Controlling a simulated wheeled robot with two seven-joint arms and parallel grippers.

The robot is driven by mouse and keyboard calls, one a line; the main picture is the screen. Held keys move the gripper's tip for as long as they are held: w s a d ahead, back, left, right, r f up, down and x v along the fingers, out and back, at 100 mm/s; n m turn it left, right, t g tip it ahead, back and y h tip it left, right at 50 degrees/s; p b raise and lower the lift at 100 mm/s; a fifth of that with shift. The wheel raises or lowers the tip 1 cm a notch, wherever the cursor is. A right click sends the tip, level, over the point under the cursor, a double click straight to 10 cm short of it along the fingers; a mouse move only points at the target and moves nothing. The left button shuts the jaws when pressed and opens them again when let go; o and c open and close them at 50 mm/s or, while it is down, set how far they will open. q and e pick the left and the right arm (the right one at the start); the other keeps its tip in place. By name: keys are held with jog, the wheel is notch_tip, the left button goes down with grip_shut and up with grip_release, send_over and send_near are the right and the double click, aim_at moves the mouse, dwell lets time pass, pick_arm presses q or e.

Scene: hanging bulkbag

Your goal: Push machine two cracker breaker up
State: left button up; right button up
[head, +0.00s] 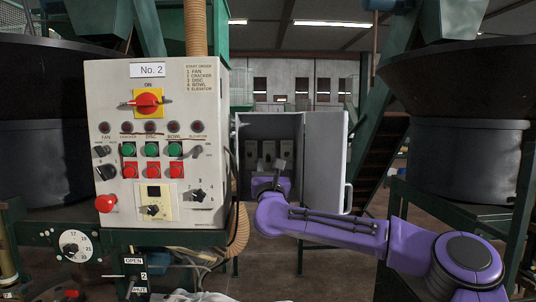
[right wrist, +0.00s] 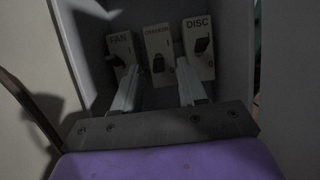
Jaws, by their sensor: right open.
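The cracker breaker (right wrist: 159,48) is the middle of three labelled switches inside the grey cabinet. The FAN breaker (right wrist: 120,50) is to its left and the DISC breaker (right wrist: 198,50) to its right. Its dark lever shows between my fingertips in the right wrist view; its exact tilt is hard to tell. My right gripper (right wrist: 160,80) is open and empty, its fingers spread on either side below the cracker breaker; I cannot tell if they touch anything. In the head view my right gripper (head: 277,172) reaches into the open cabinet (head: 250,129). My left gripper is out of view.
The No. 2 control panel (head: 117,81) stands left of the cabinet. The open cabinet door (head: 324,160) stands to the right, close to my right arm. A corrugated hose (head: 238,230) hangs beside the panel. Large dark tubs (head: 463,160) stand on both sides.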

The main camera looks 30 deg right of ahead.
aim_at(268, 158)
jog(key=shift+x, duration=1.05)
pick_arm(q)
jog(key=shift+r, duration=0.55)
pick_arm(e)
jog(key=shift+a, duration=0.15)
grip_shut()
pick_arm(q)
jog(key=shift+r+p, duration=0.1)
jog(key=shift+p, duration=0.25)
